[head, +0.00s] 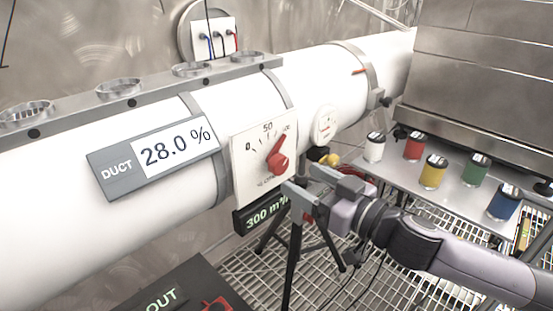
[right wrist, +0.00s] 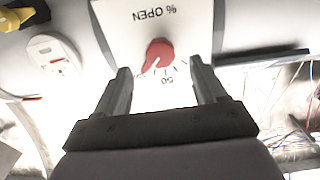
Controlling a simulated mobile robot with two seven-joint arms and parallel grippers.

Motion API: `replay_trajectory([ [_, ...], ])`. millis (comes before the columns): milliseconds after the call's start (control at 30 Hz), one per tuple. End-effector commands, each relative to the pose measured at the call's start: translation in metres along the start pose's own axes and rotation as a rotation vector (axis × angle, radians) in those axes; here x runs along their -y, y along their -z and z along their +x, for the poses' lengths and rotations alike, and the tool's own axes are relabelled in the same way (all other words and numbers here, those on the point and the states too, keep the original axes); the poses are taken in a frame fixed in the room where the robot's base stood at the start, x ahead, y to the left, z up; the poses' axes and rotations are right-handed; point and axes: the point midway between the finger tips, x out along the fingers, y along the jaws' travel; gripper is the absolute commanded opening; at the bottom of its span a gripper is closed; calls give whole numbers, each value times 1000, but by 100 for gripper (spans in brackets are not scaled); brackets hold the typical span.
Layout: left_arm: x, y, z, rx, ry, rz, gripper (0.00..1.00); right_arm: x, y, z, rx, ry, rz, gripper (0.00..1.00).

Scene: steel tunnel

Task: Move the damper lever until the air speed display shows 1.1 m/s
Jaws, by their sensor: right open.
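The damper lever is a red knob (head: 278,160) with a pointer on a white plate (head: 249,178) marked 0, 50 and "% OPEN". Its pointer aims up and right, past the 50 mark. In the right wrist view the red knob (right wrist: 158,53) appears upside down, ahead of the fingers. My right gripper (head: 304,181) is open just below and right of the knob; its fingers (right wrist: 159,68) flank the knob in the picture, with no contact visible. The duct display (head: 153,157) reads 28.0 %. A lower display (head: 265,214) reads 300 m³/h, partly hidden. No m/s reading shows. My left gripper is out of view.
A white round gauge (head: 325,124) sits on the white duct (head: 60,200) right of the plate. A black tripod (head: 294,250) stands below the duct. Several coloured jars, including a yellow one (head: 433,173), stand on the right shelf. A dark box (head: 175,290) marked "OUT" is lower left.

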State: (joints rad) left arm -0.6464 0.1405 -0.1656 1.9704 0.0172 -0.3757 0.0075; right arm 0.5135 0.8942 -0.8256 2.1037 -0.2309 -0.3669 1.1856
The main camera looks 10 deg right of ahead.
Motion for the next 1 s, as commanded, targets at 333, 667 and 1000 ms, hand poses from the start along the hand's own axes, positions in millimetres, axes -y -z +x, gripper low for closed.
replay_trajectory([
  [333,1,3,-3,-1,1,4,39,0,4,28,-4,1,-2,71],
  [667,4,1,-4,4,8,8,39,0,2,65,-2,1,-1,71],
  [1000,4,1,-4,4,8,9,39,0,1,71,-1,1,0,71],
])
